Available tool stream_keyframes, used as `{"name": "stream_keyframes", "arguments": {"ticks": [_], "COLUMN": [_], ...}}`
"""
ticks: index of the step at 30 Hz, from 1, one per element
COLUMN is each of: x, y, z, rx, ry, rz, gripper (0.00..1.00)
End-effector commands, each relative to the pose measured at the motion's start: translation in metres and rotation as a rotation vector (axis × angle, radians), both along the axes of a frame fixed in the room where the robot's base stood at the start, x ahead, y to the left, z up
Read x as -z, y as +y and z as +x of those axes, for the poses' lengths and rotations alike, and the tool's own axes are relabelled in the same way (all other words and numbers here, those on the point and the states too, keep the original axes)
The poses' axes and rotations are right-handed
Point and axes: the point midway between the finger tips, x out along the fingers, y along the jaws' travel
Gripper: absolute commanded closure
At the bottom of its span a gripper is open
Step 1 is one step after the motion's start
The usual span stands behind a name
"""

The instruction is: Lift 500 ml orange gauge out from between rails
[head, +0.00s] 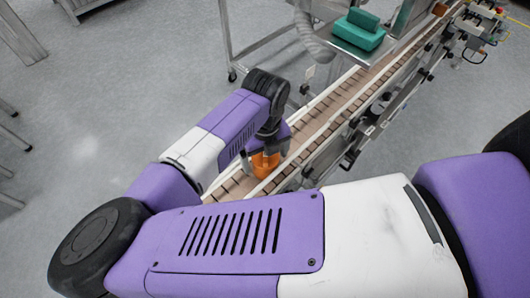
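The orange gauge (264,166) sits low over the brown slatted conveyor belt (318,126), between the pale rails (278,176) that run along it. Only part of the gauge shows below my gripper (270,148). My gripper points down at the gauge from above and hides its top. The fingers are too small and covered to tell whether they are closed on the gauge or only around it. I cannot tell whether the gauge touches the belt.
The conveyor runs up to the far right, with brackets and fittings (384,112) along its right side. A metal stand with teal blocks (360,33) and a grey hose (308,36) is beyond my gripper. Grey floor (110,100) is open at left.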

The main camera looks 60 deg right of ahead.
Motion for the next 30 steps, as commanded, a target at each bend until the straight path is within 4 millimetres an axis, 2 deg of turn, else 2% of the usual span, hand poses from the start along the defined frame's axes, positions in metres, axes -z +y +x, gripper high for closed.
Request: {"name": "stream_keyframes", "arguments": {"ticks": [4, 15, 30], "x": [0.0, 0.0, -0.015], "y": [0.0, 0.0, 0.0], "z": [0.0, 0.0, 0.0], "rx": [0.0, 0.001, 0.002], "ry": [0.0, 0.0, -0.001], "rz": [0.0, 0.0, 0.0], "gripper": [0.08, 0.81, 0.81]}}
